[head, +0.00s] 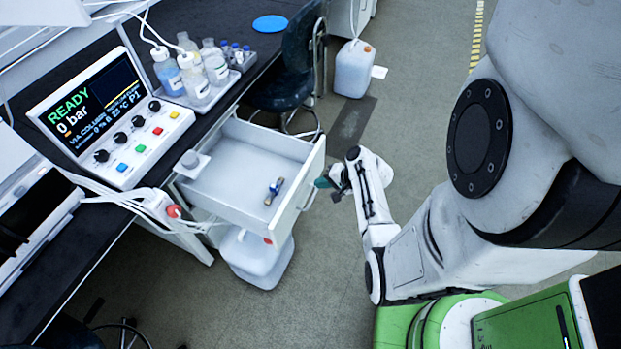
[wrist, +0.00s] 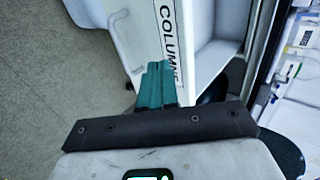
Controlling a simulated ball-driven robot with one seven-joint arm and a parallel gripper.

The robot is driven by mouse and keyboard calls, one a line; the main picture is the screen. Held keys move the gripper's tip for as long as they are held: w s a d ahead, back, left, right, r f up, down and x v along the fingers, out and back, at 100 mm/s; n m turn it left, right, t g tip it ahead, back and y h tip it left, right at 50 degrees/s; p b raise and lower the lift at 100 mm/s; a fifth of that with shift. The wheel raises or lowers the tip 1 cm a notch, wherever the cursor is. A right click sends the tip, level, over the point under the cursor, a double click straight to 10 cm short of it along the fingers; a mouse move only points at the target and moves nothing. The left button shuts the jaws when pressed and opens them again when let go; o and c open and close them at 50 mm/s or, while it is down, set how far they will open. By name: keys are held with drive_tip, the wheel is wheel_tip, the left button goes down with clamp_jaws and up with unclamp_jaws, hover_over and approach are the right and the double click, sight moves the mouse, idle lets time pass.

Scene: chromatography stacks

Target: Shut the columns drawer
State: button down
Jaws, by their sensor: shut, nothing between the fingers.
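The columns drawer (head: 233,185) is white and stands pulled out from under the dark bench in the head view. A small blue and metal column (head: 273,191) lies inside it. In the wrist view the drawer front (wrist: 165,40) carries the label "COLUMNS", partly hidden by my fingers. My gripper (head: 322,182) is at the outer side of the drawer front, near its handle (head: 309,196). In the wrist view its teal fingers (wrist: 156,84) are together and empty, at or very near the front; I cannot tell whether they touch it.
A white jug (head: 257,262) stands on the floor under the drawer. A dark chair (head: 290,65) is behind the drawer. A bottle tray (head: 205,95) and a control panel reading "READY" (head: 110,115) sit on the bench. Another jug (head: 354,68) stands farther back. Floor is free around my arm.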

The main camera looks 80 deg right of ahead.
sight(302, 180)
drive_tip(key=w, duration=0.3)
drive_tip(key=shift+w+d+p, duration=0.15)
drive_tip(key=shift+d+p, duration=0.25)
drive_tip(key=shift+w+f, duration=0.1)
drive_tip(key=shift+w, duration=0.3)
drive_tip(key=shift+w+d, duration=0.1)
